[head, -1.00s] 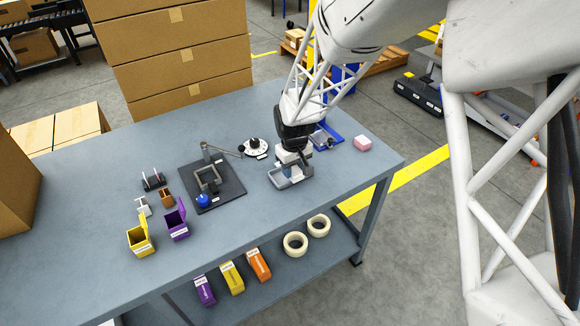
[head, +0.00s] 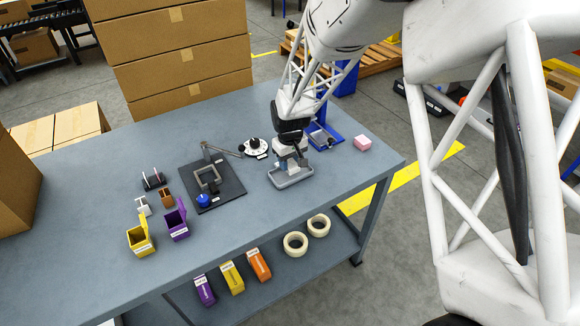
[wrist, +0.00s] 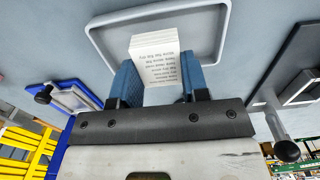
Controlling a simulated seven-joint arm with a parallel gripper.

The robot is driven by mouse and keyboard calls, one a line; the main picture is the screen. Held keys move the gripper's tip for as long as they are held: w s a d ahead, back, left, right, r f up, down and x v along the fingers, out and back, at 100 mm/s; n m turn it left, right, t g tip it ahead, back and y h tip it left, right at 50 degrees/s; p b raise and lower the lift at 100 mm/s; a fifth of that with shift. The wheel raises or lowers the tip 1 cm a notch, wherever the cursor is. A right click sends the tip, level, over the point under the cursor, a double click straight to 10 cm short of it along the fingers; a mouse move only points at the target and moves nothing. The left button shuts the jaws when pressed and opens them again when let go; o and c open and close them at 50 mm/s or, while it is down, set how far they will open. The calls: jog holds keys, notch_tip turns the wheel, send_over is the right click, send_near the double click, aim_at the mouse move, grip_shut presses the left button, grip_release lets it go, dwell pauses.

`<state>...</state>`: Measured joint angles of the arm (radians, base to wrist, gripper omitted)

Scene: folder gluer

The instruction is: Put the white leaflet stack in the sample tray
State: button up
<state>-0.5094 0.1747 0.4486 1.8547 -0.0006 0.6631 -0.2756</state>
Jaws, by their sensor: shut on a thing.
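The white leaflet stack (wrist: 153,58), with printed lines on its face, is between the blue fingers of my gripper (wrist: 155,80) in the wrist view. The gripper is shut on it. The grey sample tray (wrist: 222,45) shows behind the stack, its raised rim around it in the picture. In the head view my gripper (head: 291,164) is over the sample tray (head: 294,182) on the table. The stack is hard to make out there, and I cannot tell whether it touches the tray floor.
A black fixture plate (head: 228,190) with a blue knob lies left of the tray. A pink block (head: 362,143) is to the right. Yellow (head: 140,240) and purple (head: 177,224) boxes stand front left.

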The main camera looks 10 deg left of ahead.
aim_at(290, 163)
jog(key=shift+f, duration=1.25)
jog(key=shift+f, duration=0.1)
jog(key=o, duration=0.9)
notch_tip(290, 163, up, 12)
dwell(0.5)
